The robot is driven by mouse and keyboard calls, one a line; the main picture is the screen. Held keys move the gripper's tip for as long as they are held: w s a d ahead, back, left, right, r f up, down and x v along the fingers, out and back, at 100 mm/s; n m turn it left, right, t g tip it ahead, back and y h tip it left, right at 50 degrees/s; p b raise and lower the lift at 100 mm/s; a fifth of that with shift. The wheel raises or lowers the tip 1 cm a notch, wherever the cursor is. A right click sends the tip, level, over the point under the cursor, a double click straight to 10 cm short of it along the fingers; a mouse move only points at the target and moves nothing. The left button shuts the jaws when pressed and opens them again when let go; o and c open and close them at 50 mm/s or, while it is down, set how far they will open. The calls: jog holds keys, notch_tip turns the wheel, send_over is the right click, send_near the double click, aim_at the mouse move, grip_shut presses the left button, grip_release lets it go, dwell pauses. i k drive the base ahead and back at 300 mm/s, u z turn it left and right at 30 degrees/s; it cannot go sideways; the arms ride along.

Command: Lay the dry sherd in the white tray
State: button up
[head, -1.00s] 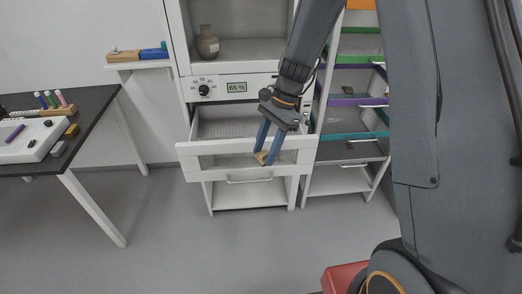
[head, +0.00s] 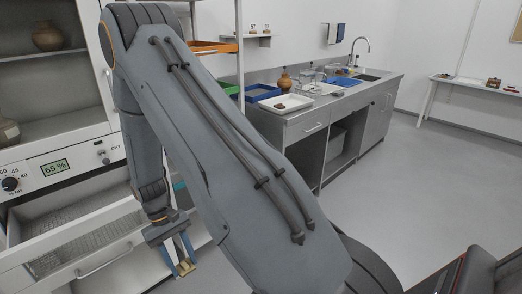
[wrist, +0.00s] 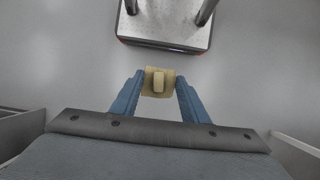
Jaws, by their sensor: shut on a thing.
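My gripper (head: 182,258) hangs low in front of the cabinet, its two blue fingers pointing down. It is shut on a tan sherd (head: 186,269). In the wrist view my gripper (wrist: 158,94) pinches the sherd (wrist: 149,90) between the fingertips, with a small paler block shape on its face. A white tray (head: 272,106) lies on the near end of the steel counter, with brown pieces in it. The sherd is far from this tray, at the left and lower down.
The cabinet drawer (head: 85,241) stands open beside my gripper. Blue trays (head: 262,91) and an orange-brown jar (head: 285,83) stand near the white tray on the counter (head: 330,98). A side table (head: 475,88) is at far right. The floor (head: 390,190) between is clear.

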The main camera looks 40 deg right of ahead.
aim_at(295, 103)
jog(key=z, duration=0.5)
jog(key=k, duration=0.6)
jog(key=z, duration=1.2)
jog(key=i, duration=1.85)
jog(key=u, duration=0.2)
